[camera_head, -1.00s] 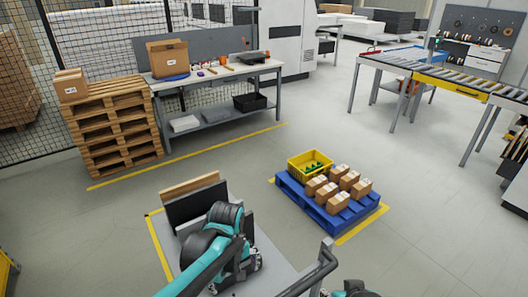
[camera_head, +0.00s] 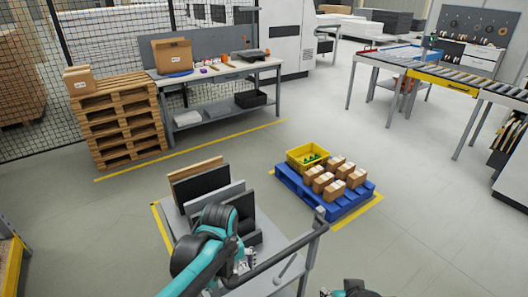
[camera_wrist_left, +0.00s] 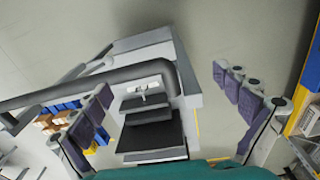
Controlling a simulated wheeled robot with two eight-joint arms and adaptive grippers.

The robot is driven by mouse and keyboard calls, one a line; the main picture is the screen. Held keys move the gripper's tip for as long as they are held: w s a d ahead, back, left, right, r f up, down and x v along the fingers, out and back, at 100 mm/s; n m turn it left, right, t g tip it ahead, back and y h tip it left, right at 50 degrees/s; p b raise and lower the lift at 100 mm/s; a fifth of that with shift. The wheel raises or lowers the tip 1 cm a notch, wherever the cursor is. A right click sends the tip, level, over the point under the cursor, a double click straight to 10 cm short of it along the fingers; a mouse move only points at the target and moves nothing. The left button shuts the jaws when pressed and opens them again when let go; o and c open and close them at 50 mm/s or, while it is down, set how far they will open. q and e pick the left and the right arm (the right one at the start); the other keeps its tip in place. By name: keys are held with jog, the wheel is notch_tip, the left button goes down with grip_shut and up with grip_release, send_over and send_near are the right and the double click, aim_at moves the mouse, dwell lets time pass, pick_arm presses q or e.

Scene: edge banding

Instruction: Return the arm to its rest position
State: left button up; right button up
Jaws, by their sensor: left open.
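My left arm (camera_head: 207,243), teal with black joints, reaches in from the bottom over the near end of a grey cart. In the left wrist view my left gripper (camera_wrist_left: 160,83) is open, its purple-grey padded fingers wide apart with nothing between them. The cart's rail and dark panels (camera_wrist_left: 152,138) show behind the fingers, apart from them. In the head view the arm largely hides the gripper. Only a small teal and black part of my right arm (camera_head: 350,290) shows at the bottom edge; its gripper is out of view.
The cart holds upright dark and wooden panels (camera_head: 205,185) and has a grey handle rail (camera_head: 293,250) close to the arm. A blue pallet (camera_head: 338,207) with boxes and a yellow crate (camera_head: 307,157) lies beyond. Open floor (camera_head: 430,220) is to the right.

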pick_arm(q)
jog(key=shift+a+f, duration=0.1)
jog(key=shift+a, duration=0.15)
jog(key=shift+s+a+m+t+b, duration=0.25)
jog(key=shift+s+m+t+b, duration=0.1)
jog(key=shift+b, duration=0.1)
jog(key=s+a+f+m+t+b, duration=0.3)
jog(key=s+a+m+t+b, duration=0.2)
jog(key=s+a+t+b, duration=0.1)
jog(key=shift+s+a+f+b, duration=0.35)
jog(key=shift+s+a+b, duration=0.25)
jog(key=shift+a+b, duration=0.3)
jog(key=shift+d+m, duration=0.1)
jog(key=shift+m, duration=0.15)
dwell(1.4)
